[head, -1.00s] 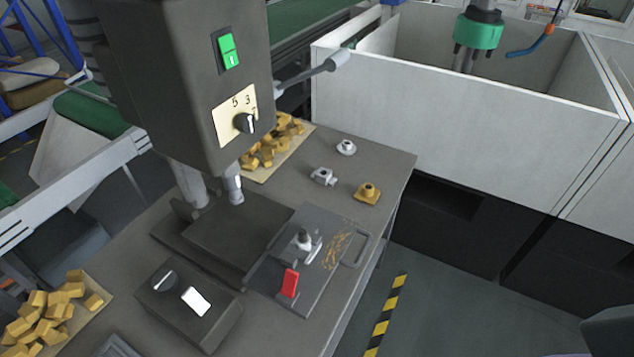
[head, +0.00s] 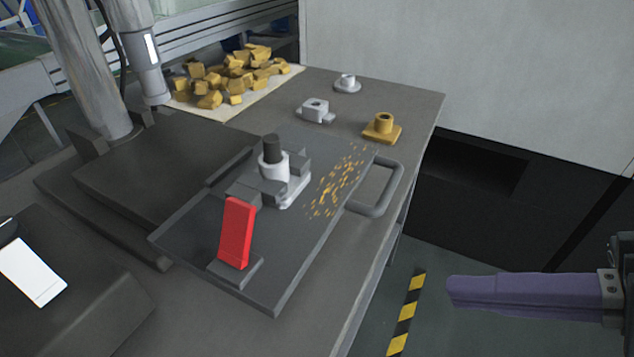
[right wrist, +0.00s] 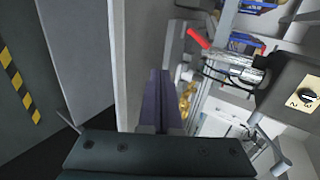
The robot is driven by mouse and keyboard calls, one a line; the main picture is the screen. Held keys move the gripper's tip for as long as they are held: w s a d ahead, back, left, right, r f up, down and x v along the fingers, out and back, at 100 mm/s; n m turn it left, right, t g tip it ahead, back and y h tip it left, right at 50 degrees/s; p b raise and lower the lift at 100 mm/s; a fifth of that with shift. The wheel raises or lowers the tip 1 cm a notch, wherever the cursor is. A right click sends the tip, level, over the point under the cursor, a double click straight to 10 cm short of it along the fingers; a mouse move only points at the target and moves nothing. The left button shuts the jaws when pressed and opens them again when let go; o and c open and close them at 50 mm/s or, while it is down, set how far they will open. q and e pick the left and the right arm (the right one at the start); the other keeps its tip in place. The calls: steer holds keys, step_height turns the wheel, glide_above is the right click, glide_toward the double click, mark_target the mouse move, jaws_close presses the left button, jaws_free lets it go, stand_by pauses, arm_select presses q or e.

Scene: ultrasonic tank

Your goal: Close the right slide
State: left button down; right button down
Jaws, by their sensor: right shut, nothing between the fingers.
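The right slide (head: 205,240) is a dark flat plate, pulled out to the right from the dark machine base (head: 150,175) on the grey bench. It has a grey loop handle (head: 385,190) at its right end. On it are a red lever (head: 236,233), a grey-white part with a dark pin (head: 275,165) in a clamp, and scattered yellow chips (head: 335,185). My right gripper (head: 450,291), with purple fingers, is shut and empty, to the right of the bench and apart from the handle. It also shows in the right wrist view (right wrist: 160,75). My left gripper is not in view.
Yellow blocks (head: 235,75) lie on a board at the back. A silver part (head: 347,84), a grey part (head: 315,110) and a brass part (head: 381,128) stand behind the slide. A control box (head: 90,300) is at front left. A white-walled enclosure (head: 480,70) stands at back right.

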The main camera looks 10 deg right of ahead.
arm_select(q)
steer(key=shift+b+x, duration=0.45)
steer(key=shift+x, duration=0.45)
arm_select(e)
glide_toward(308, 263)
step_height(308, 263, down, 3)
steer(key=a, duration=0.1)
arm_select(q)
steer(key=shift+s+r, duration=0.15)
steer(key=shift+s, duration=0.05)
arm_select(e)
steer(key=shift+w+a+f, duration=0.15)
steer(key=shift+w+a, duration=0.6)
steer(key=shift+a, duration=0.15)
steer(key=shift+w+a+f, duration=0.1)
steer(key=shift+w+a, duration=0.65)
steer(key=shift+a, duration=0.1)
steer(key=shift+a, duration=0.1)
